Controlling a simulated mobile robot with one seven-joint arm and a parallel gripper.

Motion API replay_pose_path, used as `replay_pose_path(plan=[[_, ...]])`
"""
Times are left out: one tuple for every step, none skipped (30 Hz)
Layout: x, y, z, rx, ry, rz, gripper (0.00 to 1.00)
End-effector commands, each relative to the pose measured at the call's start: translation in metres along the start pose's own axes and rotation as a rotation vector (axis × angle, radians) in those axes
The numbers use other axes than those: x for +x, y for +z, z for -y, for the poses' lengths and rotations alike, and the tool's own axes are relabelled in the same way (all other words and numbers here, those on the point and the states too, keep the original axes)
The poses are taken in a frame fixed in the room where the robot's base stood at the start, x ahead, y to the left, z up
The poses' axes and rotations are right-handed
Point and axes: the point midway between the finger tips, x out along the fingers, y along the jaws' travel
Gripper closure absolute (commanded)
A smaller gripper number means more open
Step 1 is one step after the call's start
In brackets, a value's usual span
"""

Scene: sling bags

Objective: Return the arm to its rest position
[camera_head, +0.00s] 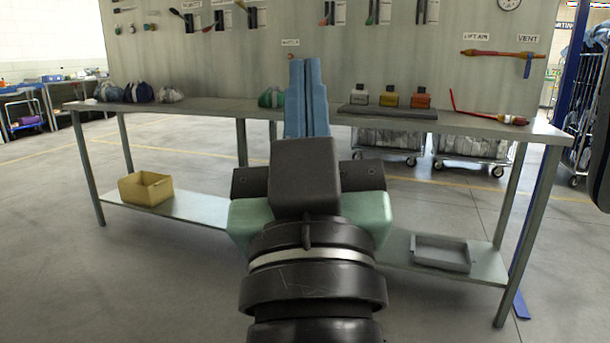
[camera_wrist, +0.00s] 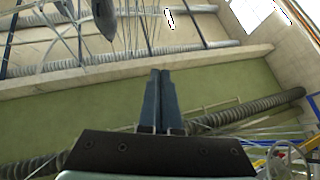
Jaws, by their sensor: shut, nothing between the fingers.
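My gripper (camera_head: 304,68) points away from me in the head view, in the middle of the picture, its two blue fingers side by side and shut with nothing between them. The same shut fingers show in the wrist view (camera_wrist: 160,80). My arm stretches forward from the bottom of the head view. The fingertips appear in front of the pegboard wall, above the table top in the picture. The wrist view shows upper walls, pipes and a green band, and no table.
A long grey table (camera_head: 210,107) stands ahead.

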Motion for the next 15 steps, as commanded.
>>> replay_pose_path(plan=[[0.0,-0.047,-0.003,0.037,0.016,-0.1,1.0],[-0.004,-0.07,-0.005,0.06,0.025,-0.155,1.0],[-0.009,-0.1,-0.007,0.091,0.034,-0.23,1.0],[0.006,-0.107,-0.009,0.087,0.032,-0.204,1.0],[0.014,-0.115,-0.01,0.086,0.032,-0.197,1.0],[0.022,-0.124,-0.011,0.085,0.032,-0.195,1.0],[0.028,-0.132,-0.012,0.084,0.032,-0.194,1.0],[0.033,-0.139,-0.012,0.084,0.031,-0.193,1.0],[0.041,-0.149,-0.013,0.084,0.031,-0.193,1.0],[0.046,-0.156,-0.014,0.084,0.031,-0.192,1.0],[0.052,-0.163,-0.015,0.084,0.031,-0.191,1.0],[0.059,-0.173,-0.016,0.084,0.031,-0.191,1.0],[0.064,-0.18,-0.017,0.083,0.031,-0.19,1.0],[0.07,-0.188,-0.017,0.083,0.03,-0.19,1.0],[0.077,-0.197,-0.018,0.083,0.03,-0.189,1.0]])
